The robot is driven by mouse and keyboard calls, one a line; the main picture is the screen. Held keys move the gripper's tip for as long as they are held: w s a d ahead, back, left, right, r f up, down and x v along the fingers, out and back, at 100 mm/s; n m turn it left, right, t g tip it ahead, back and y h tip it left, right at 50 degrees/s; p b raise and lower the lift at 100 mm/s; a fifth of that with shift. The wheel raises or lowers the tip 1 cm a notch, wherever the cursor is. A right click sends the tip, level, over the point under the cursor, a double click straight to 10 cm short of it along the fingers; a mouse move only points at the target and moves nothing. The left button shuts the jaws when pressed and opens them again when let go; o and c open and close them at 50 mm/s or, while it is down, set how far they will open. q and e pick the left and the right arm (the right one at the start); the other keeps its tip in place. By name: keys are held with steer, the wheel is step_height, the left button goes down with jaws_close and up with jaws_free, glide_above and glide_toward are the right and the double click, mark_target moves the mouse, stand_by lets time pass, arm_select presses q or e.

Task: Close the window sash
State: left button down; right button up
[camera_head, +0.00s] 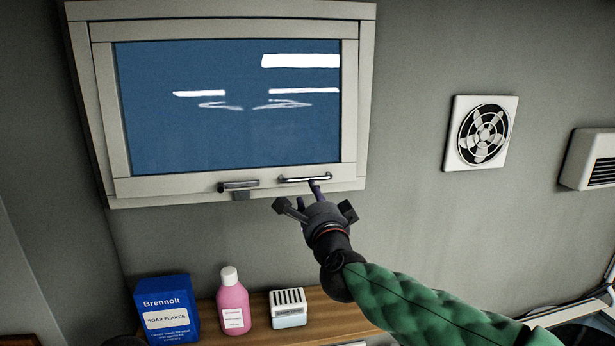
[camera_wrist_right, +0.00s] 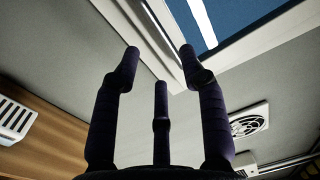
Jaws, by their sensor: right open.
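The window sash (camera_head: 180,182) is a pale frame around a blue pane (camera_head: 225,130), set in a light outer frame (camera_head: 220,10) on the wall. A metal bar handle (camera_head: 305,179) and a latch (camera_head: 238,186) sit on its bottom rail. I cannot tell how wide any gap at the sash is. My right gripper (camera_head: 318,200) is open and empty just below the bar handle; one finger overlaps the handle's lower edge in the picture, and contact is unclear. In the right wrist view, three spread fingers (camera_wrist_right: 160,65) point toward the sash corner (camera_wrist_right: 178,72).
Below the window a wooden shelf (camera_head: 255,337) holds a blue soap flakes box (camera_head: 168,308), a pink bottle (camera_head: 233,303) and a small white slotted box (camera_head: 288,309). A wall fan (camera_head: 481,132) and a white vented unit (camera_head: 592,160) are at right. The wall between them and the window is bare.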

steer(key=shift+p+x, duration=1.25)
steer(key=shift+x, duration=3.15)
steer(key=shift+d, duration=0.15)
steer(key=shift+c, duration=0.3)
jaws_close()
